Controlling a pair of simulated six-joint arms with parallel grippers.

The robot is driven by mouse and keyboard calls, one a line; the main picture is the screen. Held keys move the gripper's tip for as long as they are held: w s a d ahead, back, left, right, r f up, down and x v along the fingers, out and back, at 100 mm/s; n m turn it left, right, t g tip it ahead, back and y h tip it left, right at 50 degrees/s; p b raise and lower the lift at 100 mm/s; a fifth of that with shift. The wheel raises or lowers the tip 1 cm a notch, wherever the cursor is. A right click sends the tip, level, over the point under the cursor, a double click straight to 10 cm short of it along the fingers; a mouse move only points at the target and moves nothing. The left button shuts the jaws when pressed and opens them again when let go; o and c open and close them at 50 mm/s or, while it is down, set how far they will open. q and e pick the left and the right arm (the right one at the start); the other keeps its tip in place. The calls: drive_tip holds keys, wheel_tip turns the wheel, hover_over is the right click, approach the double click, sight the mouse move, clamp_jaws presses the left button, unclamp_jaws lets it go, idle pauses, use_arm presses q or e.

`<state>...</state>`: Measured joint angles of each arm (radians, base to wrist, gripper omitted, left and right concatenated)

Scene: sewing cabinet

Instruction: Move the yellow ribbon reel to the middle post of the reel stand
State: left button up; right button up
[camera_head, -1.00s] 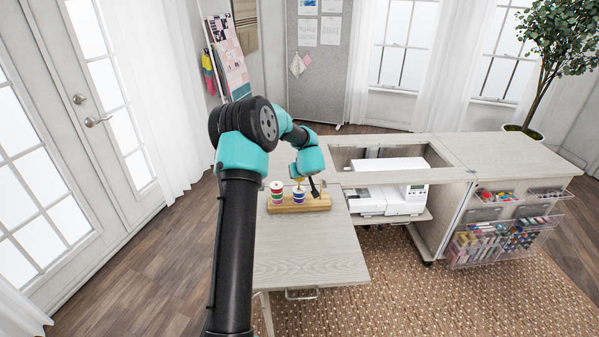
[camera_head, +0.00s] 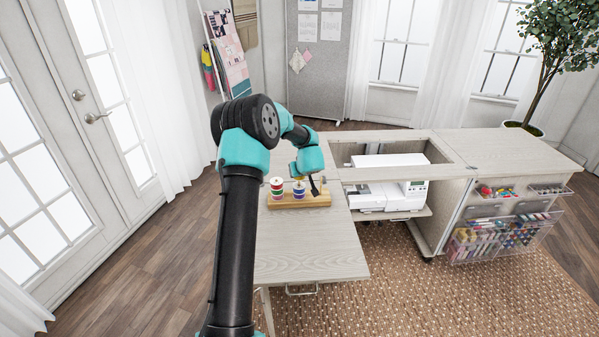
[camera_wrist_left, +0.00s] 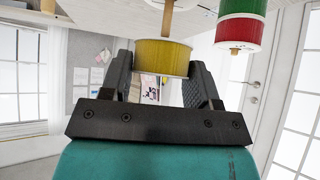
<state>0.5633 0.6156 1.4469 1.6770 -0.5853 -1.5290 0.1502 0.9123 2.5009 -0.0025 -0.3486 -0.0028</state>
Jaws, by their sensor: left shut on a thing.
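The yellow ribbon reel (camera_wrist_left: 163,57) is between the two fingers of my left gripper (camera_wrist_left: 165,78), which is shut on it. In the left wrist view, which is upside down, the wooden middle post (camera_wrist_left: 168,20) runs from a purple-and-white reel to the yellow reel's edge. I cannot tell how far the post is inside it. In the head view the gripper is above the reel stand (camera_head: 286,204). The middle post there carries the blue-purple reel (camera_head: 299,190). The left post carries red, white and green reels (camera_head: 277,188). My right gripper is not in view.
The red and green reels (camera_wrist_left: 240,30) stand close beside the held reel. A bare right post (camera_wrist_left: 48,5) shows on the other side. The sewing machine (camera_head: 385,196) is to the right. The front of the wooden table (camera_head: 310,255) is clear.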

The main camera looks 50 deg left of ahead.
use_arm(q)
drive_tip(key=shift+f, duration=1.45)
drive_tip(key=o, duration=1)
drive_tip(key=shift+r, duration=0.1)
drive_tip(key=v, duration=1.7)
drive_tip(key=shift+d, duration=0.25)
